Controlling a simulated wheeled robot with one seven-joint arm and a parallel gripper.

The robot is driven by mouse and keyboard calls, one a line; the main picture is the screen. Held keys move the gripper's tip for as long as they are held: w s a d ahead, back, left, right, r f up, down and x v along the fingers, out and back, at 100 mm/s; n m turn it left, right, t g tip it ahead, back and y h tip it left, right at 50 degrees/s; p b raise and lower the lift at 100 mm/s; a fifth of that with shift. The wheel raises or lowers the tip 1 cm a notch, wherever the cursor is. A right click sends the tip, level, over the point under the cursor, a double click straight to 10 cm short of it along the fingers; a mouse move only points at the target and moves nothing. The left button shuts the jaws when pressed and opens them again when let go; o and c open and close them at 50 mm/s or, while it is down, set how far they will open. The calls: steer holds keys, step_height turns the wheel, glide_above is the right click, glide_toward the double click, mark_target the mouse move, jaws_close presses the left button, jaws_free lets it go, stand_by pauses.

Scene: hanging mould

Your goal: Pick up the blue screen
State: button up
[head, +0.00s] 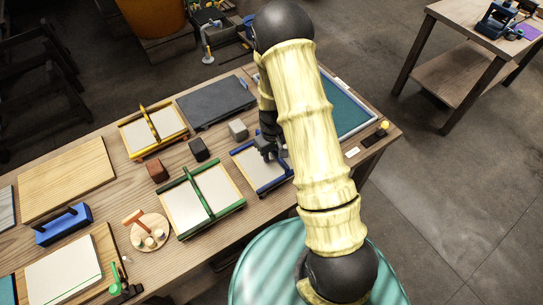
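The blue screen (258,170), a pale panel in a blue frame, lies on the wooden table near its front edge, right of the green-framed screen. My gripper (268,151) is dark and reaches down over the far part of the blue screen, at or just above its handle. My pale yellow arm hides the screen's right side. The fingers are small and partly covered, so I cannot tell whether they touch or grip the handle.
A green-framed screen (187,210) and a yellow-framed screen (139,136) lie to the left. Small grey (238,129), black (198,149) and brown (157,171) blocks stand between them. A dark slab (215,102) lies behind, and a teal panel (345,112) is right of my arm.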

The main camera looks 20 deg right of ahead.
steer(key=shift+c, duration=0.3)
jaws_close()
steer(key=shift+r, duration=0.15)
step_height(320, 180, up, 10)
steer(key=shift+f+b, duration=0.1)
steer(key=shift+b, duration=0.5)
